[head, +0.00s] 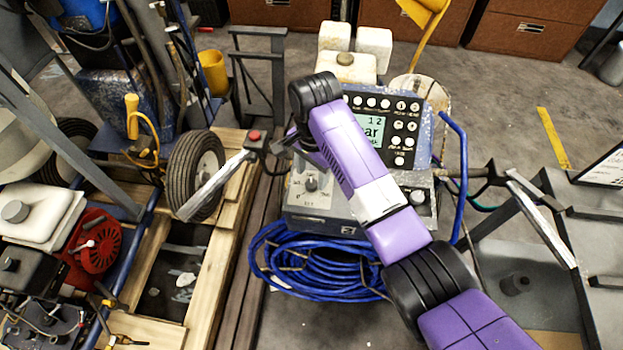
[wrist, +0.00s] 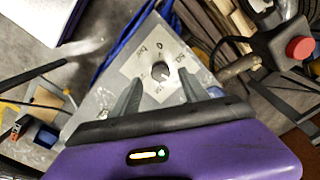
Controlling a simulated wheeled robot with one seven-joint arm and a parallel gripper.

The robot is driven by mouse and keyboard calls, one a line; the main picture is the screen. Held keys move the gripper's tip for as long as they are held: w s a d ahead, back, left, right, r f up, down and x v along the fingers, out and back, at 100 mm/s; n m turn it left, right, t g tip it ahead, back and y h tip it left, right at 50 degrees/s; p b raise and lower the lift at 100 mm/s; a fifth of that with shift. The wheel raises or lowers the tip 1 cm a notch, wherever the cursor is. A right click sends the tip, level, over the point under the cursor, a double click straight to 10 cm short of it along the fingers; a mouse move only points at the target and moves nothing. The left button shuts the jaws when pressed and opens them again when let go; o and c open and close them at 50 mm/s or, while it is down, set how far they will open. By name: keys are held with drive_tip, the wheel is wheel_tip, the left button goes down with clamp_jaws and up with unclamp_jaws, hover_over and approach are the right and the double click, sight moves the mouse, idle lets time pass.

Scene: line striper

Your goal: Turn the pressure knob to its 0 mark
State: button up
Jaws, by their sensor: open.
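The pressure knob (head: 311,184) is a small dark round knob on a pale dial plate with printed marks, on the grey front of the line striper's control box (head: 345,213). The wrist view shows the knob (wrist: 160,70) near the picture's centre with marks around it. Its pointer is too small to read surely. My gripper (wrist: 160,76) is open, with one grey finger on each side of the knob in that view. In the head view my arm hides most of my gripper.
A display with buttons (head: 401,130) sits above the knob panel. A red button on a handle (head: 254,136) is left of the box and shows at right in the wrist view (wrist: 300,48). A coiled blue hose (head: 300,270) lies below. A wheel (head: 195,175) stands left.

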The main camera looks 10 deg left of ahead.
sight(312, 184)
drive_tip(key=shift+f, duration=1.8)
clamp_jaws()
